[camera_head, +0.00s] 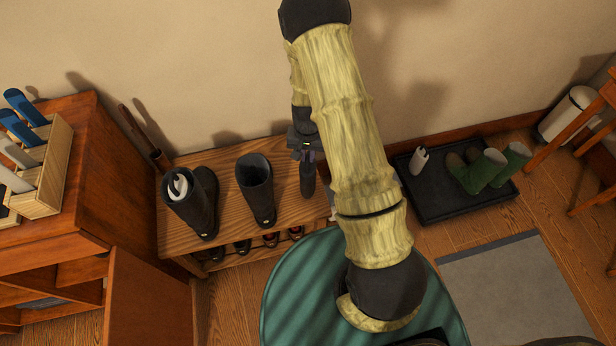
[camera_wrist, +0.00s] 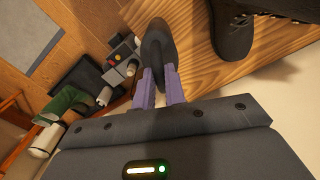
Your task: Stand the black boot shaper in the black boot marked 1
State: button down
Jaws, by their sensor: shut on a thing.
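My gripper (camera_head: 308,155) is shut on the black boot shaper (camera_head: 308,181), which hangs below it at the right end of the wooden bench. In the wrist view the shaper (camera_wrist: 157,48) sits between the purple fingers (camera_wrist: 159,86). An empty-looking black boot (camera_head: 257,192) stands upright on the bench, left of the shaper and apart from it. Another black pair (camera_head: 200,208) stands further left, with a white shaper (camera_head: 179,186) in one boot. Part of a black boot (camera_wrist: 231,35) shows in the wrist view. I cannot read any number on the boots.
The bench (camera_head: 225,160) has shoes (camera_head: 243,246) on its lower shelf. A rack (camera_head: 45,165) of blue and white shapers stands on the cabinet at left. A black tray (camera_head: 430,210) with green boots (camera_head: 480,172) lies at right. A green round seat (camera_head: 300,295) stands in front.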

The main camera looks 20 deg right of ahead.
jog(key=shift+r+p, duration=0.65)
jog(key=shift+r, duration=0.2)
notch_tip(320, 180, up, 8)
jog(key=w+n, duration=0.2)
jog(key=n, duration=0.2)
jog(key=shift+w+f, duration=0.15)
jog(key=shift+f, duration=0.1)
